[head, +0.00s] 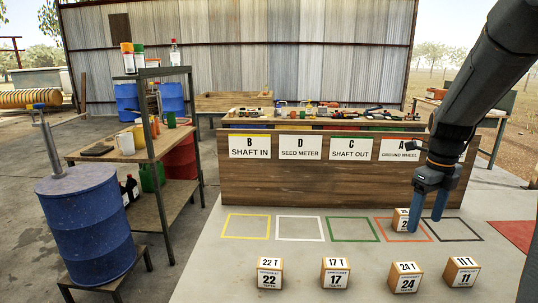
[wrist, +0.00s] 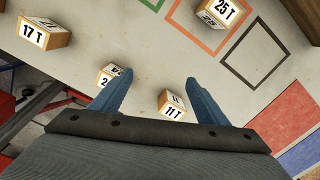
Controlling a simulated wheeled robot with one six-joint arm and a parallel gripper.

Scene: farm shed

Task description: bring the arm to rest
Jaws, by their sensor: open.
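My gripper (head: 426,222) hangs at the right of the head view, its blue fingers apart. In the head view one finger covers part of the 25 T block (head: 401,217). The wrist view shows that block (wrist: 220,12) in the orange square, apart from the fingers. My dark arm (head: 490,80) reaches down from the upper right.
Blocks 22 (head: 269,274), 17 (head: 336,273), 24 (head: 405,278) and 11 (head: 461,272) stand in the front row. Yellow (head: 225,226), white, green and black squares are empty. A wooden bench (head: 300,185) stands behind, a blue barrel (head: 88,235) at left.

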